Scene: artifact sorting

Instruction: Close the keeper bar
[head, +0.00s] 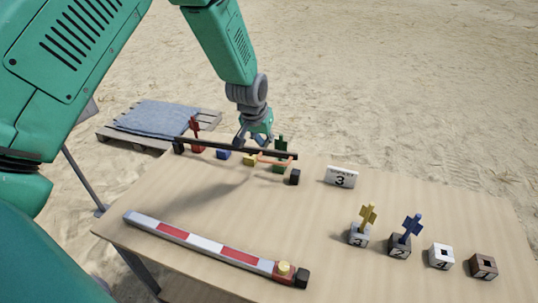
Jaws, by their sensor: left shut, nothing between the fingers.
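A long dark bar (215,147), which I take for the keeper bar, runs above a row of coloured blocks at the far edge of the table. My left gripper (252,141) is shut and empty, pointing down by the middle of the bar. I cannot tell whether it touches the bar. My right gripper is out of view.
The row holds red (197,148), blue (223,155), yellow (250,160) and green (280,169) blocks. A red-white striped bar (205,243) lies in front. A sign (341,178) and several numbered blocks (399,247), two bearing figures, stand at right. The middle table is clear.

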